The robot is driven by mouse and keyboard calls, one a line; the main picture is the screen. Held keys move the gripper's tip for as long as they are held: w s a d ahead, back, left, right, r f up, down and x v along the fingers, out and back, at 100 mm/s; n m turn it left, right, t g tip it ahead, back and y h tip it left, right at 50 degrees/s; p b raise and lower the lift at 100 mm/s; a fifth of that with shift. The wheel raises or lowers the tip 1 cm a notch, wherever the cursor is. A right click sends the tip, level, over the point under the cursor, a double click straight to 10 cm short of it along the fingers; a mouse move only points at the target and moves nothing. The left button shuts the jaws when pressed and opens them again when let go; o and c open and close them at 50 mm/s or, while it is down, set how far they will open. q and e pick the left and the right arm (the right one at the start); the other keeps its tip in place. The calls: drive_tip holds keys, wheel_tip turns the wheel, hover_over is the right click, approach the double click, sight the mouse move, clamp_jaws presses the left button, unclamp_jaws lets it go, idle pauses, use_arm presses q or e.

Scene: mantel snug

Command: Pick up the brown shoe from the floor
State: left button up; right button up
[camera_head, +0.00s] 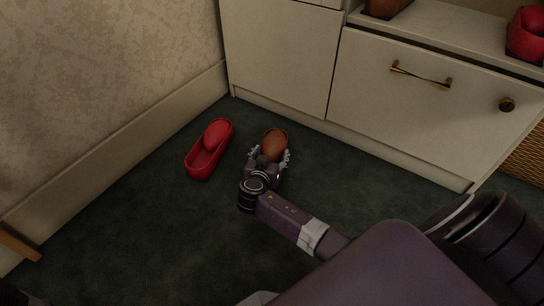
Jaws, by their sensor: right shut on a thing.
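The brown shoe (274,143) is on or just above the dark green carpet, in front of the white cabinet; the gap to the floor cannot be told. My right gripper (270,157) reaches down over its near part, with fingers on both sides, shut on it. The near end of the shoe is hidden by the gripper. My left gripper is not in view.
A red shoe (208,151) lies on the carpet just left of the brown one. The white cabinet (420,110) with brass handles stands behind. More shoes, one brown (386,8) and one red (527,34), sit on its shelf. A wall is at left.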

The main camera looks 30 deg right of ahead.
drive_tip(key=c, duration=0.6)
drive_tip(key=shift+o, duration=0.2)
drive_tip(key=shift+r, duration=0.1)
